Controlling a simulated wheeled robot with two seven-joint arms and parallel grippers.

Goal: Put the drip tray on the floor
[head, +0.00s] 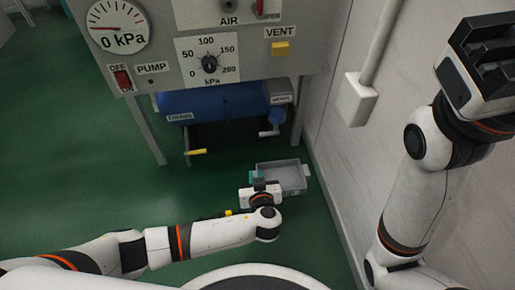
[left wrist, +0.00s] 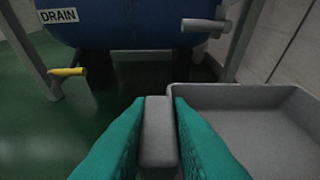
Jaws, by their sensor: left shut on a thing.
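The grey drip tray (head: 292,176) is low down in front of the wall in the head view, near the floor below the blue tank. In the left wrist view the tray (left wrist: 250,97) fills the right side, and it looks empty. My left gripper (head: 257,178) is shut on the tray's left side. Its teal fingers (left wrist: 158,135) press on both sides of a grey grip of the tray. Whether the tray's underside touches the green floor (head: 90,190) I cannot tell. My right gripper (head: 490,60) is raised at the upper right, away from the tray; its fingertips do not show clearly.
The blue tank (head: 215,102) hangs under the gauge panel (head: 185,45), with a yellow-handled drain valve (head: 195,152) below it. Panel legs (head: 146,130) stand on the floor. The pale wall (head: 335,190) is close on the right. Open floor lies to the left.

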